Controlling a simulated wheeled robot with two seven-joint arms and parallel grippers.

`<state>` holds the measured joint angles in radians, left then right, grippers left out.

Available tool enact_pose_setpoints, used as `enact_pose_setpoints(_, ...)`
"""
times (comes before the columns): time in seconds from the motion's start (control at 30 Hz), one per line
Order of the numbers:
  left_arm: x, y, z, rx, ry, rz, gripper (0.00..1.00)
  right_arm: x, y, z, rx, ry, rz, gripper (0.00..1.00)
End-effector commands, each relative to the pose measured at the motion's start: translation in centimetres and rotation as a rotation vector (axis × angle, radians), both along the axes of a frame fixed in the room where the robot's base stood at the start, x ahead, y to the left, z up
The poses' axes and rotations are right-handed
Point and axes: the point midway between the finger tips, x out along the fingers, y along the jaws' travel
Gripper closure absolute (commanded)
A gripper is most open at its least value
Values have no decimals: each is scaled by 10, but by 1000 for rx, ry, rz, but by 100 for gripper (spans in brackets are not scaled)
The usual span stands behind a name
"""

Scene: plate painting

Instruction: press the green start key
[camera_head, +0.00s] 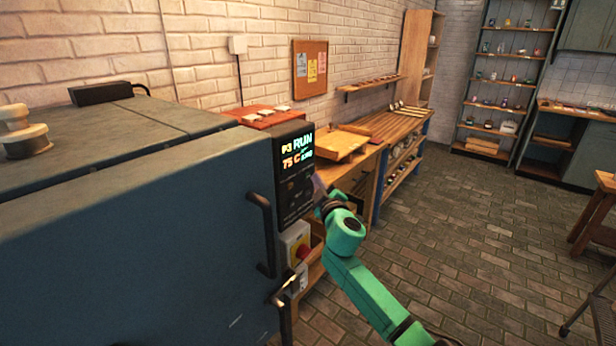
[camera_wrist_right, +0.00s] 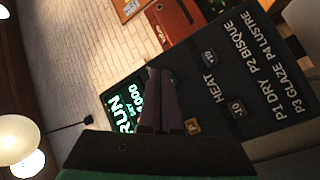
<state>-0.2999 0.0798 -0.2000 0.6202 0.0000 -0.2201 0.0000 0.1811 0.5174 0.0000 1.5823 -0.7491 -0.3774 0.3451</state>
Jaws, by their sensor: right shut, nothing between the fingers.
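The black control panel (camera_head: 293,205) is on the end of the blue-grey kiln. Its lit display (camera_head: 297,150) reads P3, RUN and 75 C. It also shows in the right wrist view, where RUN (camera_wrist_right: 125,112) is legible. My right gripper (camera_head: 318,184) is at the panel's right edge in the head view. In the right wrist view its dark fingers (camera_wrist_right: 160,75) are shut and empty, in front of the panel between display and printed labels. I cannot tell whether they touch it. I cannot make out the green start key; the fingers cover part of the panel. My left gripper is not in view.
A red emergency knob (camera_head: 304,252) on a yellow-and-white box sits below the panel. The kiln's door handle (camera_head: 262,235) stands out left of the panel. A wooden workbench (camera_head: 400,125) runs along the wall behind.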

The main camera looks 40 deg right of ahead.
Motion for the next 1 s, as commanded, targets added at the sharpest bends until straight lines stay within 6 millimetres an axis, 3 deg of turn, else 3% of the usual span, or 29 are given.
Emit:
enact_pose_setpoints(0.37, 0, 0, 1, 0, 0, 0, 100, -5, -1, 0, 0, 0, 0, 100)
enact_pose_setpoints(0.8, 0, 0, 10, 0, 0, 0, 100, -45, -13, 0, 1, 2, -1, 100)
enact_pose_setpoints(1.0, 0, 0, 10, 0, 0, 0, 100, -51, -15, 0, 0, 0, 0, 100)
